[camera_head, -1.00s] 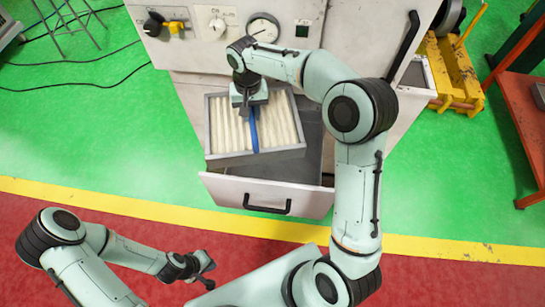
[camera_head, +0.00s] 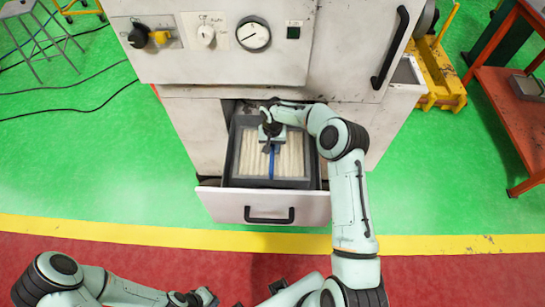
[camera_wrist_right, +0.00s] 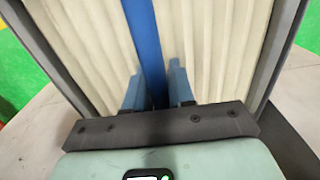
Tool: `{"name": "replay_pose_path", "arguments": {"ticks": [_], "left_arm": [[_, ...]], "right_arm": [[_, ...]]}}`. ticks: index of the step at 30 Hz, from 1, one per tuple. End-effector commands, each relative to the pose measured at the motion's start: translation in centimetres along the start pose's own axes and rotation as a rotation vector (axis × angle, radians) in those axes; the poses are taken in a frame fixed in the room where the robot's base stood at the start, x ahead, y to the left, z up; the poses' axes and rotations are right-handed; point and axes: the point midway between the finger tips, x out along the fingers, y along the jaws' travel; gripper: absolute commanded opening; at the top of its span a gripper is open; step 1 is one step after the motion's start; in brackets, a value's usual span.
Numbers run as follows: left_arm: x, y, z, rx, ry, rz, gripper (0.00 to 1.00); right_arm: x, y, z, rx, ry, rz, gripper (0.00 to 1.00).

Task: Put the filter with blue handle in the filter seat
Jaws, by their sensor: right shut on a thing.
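The filter (camera_head: 289,160) has cream pleats, a grey frame and a blue handle (camera_head: 271,164) across its middle. It lies inside the outline of the open drawer (camera_head: 222,203), which looks like the filter seat; I cannot tell whether it rests fully down. My right gripper (camera_head: 270,146) is above the filter, shut on the blue handle. The right wrist view shows the handle (camera_wrist_right: 146,45) between the fingers (camera_wrist_right: 155,92), with pleats (camera_wrist_right: 80,45) on both sides. My left gripper (camera_head: 205,298) is low in the head view, away from the filter; its jaws are unclear.
The drawer belongs to a white cabinet (camera_head: 215,65) with knobs, a gauge (camera_head: 253,34) and a black door handle (camera_head: 390,48). A red table (camera_head: 515,90) and yellow equipment (camera_head: 437,72) stand at the right. Cables (camera_head: 75,108) lie on the green floor at the left.

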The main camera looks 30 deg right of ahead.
Motion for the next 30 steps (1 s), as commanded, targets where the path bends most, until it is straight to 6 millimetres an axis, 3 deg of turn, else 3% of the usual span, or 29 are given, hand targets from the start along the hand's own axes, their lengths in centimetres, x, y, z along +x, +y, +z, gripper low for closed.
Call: {"name": "replay_pose_path", "arguments": {"ticks": [15,27,28,30], "left_arm": [[-0.7,0.3,-0.4,0.002,0.006,0.002,0.00],[-0.4,0.2,-0.2,0.001,0.003,0.001,0.00],[-0.4,0.2,-0.2,0.001,0.004,0.001,0.00],[-0.5,0.2,-0.3,0.001,0.004,0.001,0.00]], "right_arm": [[4.9,0.0,-0.1,0.001,0.003,-0.002,0.00],[5.4,0.0,-0.1,0.001,0.003,0.000,0.00],[5.5,0.0,0.0,0.001,0.000,0.001,0.33],[5.5,0.0,0.0,0.001,0.000,0.001,0.49]]}}
